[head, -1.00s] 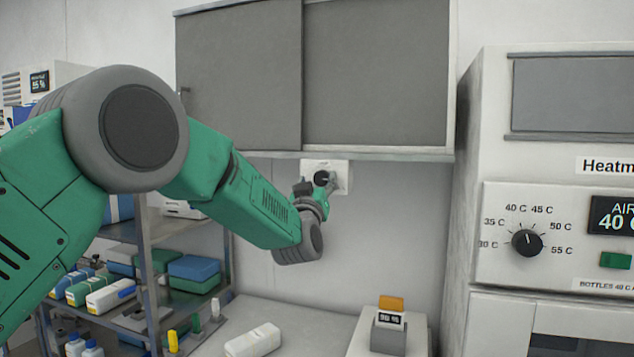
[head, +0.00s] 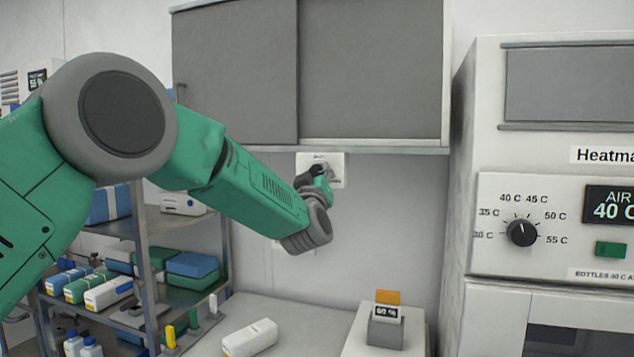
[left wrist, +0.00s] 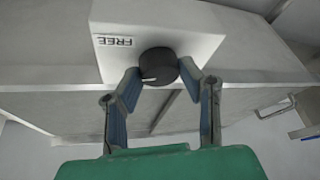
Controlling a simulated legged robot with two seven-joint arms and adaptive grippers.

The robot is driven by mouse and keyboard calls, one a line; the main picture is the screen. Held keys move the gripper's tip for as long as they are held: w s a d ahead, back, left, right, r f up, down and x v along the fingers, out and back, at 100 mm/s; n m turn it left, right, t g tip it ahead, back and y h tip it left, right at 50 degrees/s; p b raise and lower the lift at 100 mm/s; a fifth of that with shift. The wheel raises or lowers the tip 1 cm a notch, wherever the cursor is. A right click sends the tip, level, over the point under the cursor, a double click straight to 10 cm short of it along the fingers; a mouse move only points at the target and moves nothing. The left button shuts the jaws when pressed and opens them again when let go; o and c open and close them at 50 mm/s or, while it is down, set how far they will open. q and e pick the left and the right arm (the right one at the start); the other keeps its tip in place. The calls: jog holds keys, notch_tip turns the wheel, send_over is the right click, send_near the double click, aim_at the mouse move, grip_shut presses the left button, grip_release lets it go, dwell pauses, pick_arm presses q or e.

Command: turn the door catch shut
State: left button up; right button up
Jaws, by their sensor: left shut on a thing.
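The door catch is a black round knob (left wrist: 157,66) on a white plate (head: 337,171) under the grey wall cabinet. In the left wrist view the plate (left wrist: 190,35) carries the word FREE, upside down, left of the knob. A short white mark on the knob's face points left in that view. My left gripper (head: 322,172) is at the plate; its fingertips (left wrist: 160,75) are shut on the knob, one on each side. In the head view the gripper hides the knob. My right gripper is not in view.
The grey cabinet (head: 370,75) hangs just above the plate. A heating cabinet with a dial (head: 522,233) stands at the right. A shelf rack (head: 150,240) with boxes is at the left.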

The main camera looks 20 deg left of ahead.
pick_arm(q)
jog(key=n+g+y+b, duration=0.1)
jog(key=n, duration=0.3)
jog(key=shift+y, duration=0.3)
jog(key=n+g+y, duration=0.1)
jog(key=n, duration=0.3)
jog(key=shift+r+g, duration=0.1)
jog(key=shift+g, duration=0.3)
jog(key=n+g, duration=0.1)
jog(key=n, duration=0.3)
jog(key=shift+r+n+g, duration=0.1)
jog(key=shift+n+g, duration=0.3)
jog(key=n+g+p, duration=0.1)
jog(key=n, duration=0.2)
jog(key=shift+h, duration=0.4)
jog(key=shift+n, duration=0.3)
jog(key=shift+g, duration=0.3)
jog(key=o, duration=1)
jog(key=shift+o, duration=0.6)
